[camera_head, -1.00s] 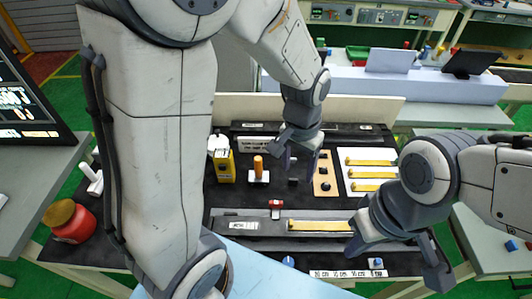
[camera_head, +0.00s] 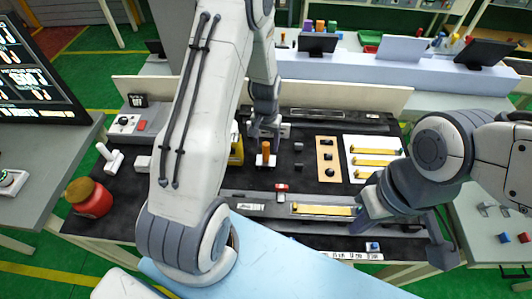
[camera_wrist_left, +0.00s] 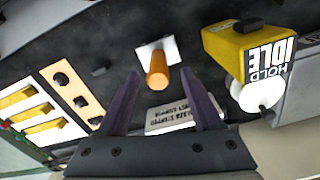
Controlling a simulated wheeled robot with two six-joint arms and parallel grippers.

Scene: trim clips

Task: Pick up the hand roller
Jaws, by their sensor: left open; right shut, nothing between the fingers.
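The hand roller (camera_head: 266,148) appears to be the upright orange handle on a small white base on the black bench mat. It also shows in the left wrist view (camera_wrist_left: 157,70), with the white base around its foot. My left gripper (camera_head: 267,130) is open, just behind and above the handle in the head view. In the left wrist view my left gripper (camera_wrist_left: 161,88) has its two purple fingers apart, with the handle in line with the gap between them and not gripped. My right gripper (camera_head: 370,208) is shut at the right end of a yellow strip; its fingertips are partly hidden.
A yellow box (camera_head: 236,153) stands close left of the roller, partly behind my left arm. A wooden board (camera_head: 327,158) with black knobs and a white panel (camera_head: 365,142) with yellow strips lie right. A grey fixture (camera_head: 250,206) with a red clamp (camera_head: 281,187) lies in front. A red jar (camera_head: 90,200) stands left.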

